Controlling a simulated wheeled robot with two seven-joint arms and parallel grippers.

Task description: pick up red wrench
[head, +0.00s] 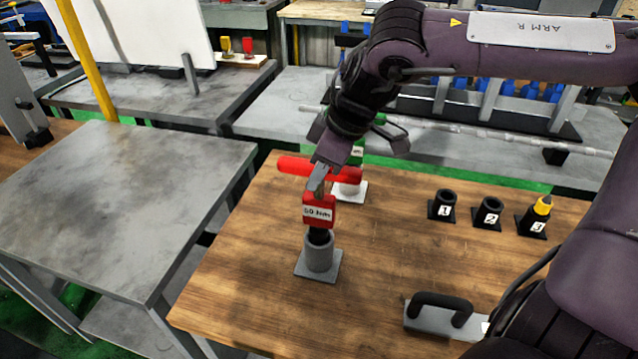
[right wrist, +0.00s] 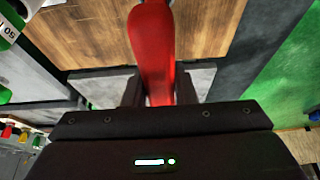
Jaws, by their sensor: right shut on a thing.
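The red wrench has a long red handle (head: 300,167) lying crosswise and a red block with a white torque label (head: 318,212) below it. Its black lower end meets a grey cylindrical holder (head: 319,255) on a square base; I cannot tell whether it is lifted at all. My right gripper (head: 320,178) comes down from above and is shut on the wrench handle. In the right wrist view, the red wrench (right wrist: 152,50) runs up from between the two dark fingers (right wrist: 158,92). My left gripper is not in view.
A green tool (head: 357,152) in another holder stands just behind the red handle. Black numbered cups (head: 442,205) stand to the right on the wooden table (head: 250,300). A plate with a black handle (head: 440,308) lies at front right. A grey table (head: 110,200) is at left.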

